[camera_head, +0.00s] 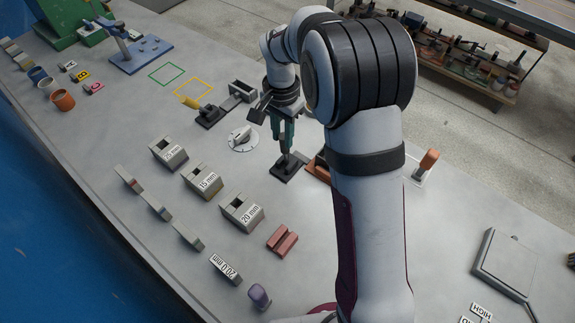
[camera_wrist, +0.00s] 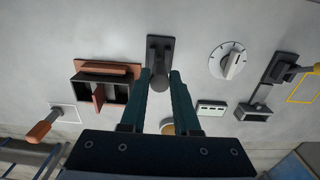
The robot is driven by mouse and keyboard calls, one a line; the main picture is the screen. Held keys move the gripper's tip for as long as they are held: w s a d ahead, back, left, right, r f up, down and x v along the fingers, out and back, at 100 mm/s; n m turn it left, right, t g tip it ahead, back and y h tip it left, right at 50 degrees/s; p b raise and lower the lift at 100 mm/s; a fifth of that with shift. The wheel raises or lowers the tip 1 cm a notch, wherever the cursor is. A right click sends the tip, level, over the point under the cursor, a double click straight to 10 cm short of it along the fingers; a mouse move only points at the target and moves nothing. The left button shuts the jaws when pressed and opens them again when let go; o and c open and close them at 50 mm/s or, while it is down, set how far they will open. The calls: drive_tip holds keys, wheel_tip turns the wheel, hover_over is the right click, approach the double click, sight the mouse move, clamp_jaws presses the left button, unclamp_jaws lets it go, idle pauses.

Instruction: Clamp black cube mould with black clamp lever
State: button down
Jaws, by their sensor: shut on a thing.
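My gripper (camera_head: 287,148) points down at a black clamp (camera_head: 288,168) near the middle of the bench. In the wrist view the gripper (camera_wrist: 161,76) has its two green fingers on either side of the dark, round-ended lever (camera_wrist: 160,83) and is shut on it. The lever rises from a flat black base plate (camera_wrist: 159,47). A dark, open box-shaped mould (camera_wrist: 118,92) with a red-brown piece inside stands to the left of the clamp in the wrist view. In the head view my arm partly hides that area. I cannot tell whether this is the black cube mould.
A white dial (camera_head: 243,138) lies near the clamp. A yellow-handled clamp (camera_head: 210,115) stands beside a grey-black mould (camera_head: 241,90). An orange handle (camera_head: 428,160) stands right of my arm. Labelled grey blocks (camera_head: 241,213) line the front. Bare bench lies between them.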

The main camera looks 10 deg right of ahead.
drive_tip(key=shift+w+d+r, duration=0.1)
drive_tip(key=shift+w+d, duration=0.15)
drive_tip(key=shift+w, duration=0.05)
drive_tip(key=shift+w+d, duration=0.55)
drive_tip(key=shift+d, duration=0.05)
drive_tip(key=shift+w+d, duration=0.55)
drive_tip(key=shift+w+d, duration=0.1)
idle(0.4)
drive_tip(key=shift+w+d+f, duration=0.2)
drive_tip(key=shift+w+d, duration=0.25)
drive_tip(key=shift+w, duration=0.05)
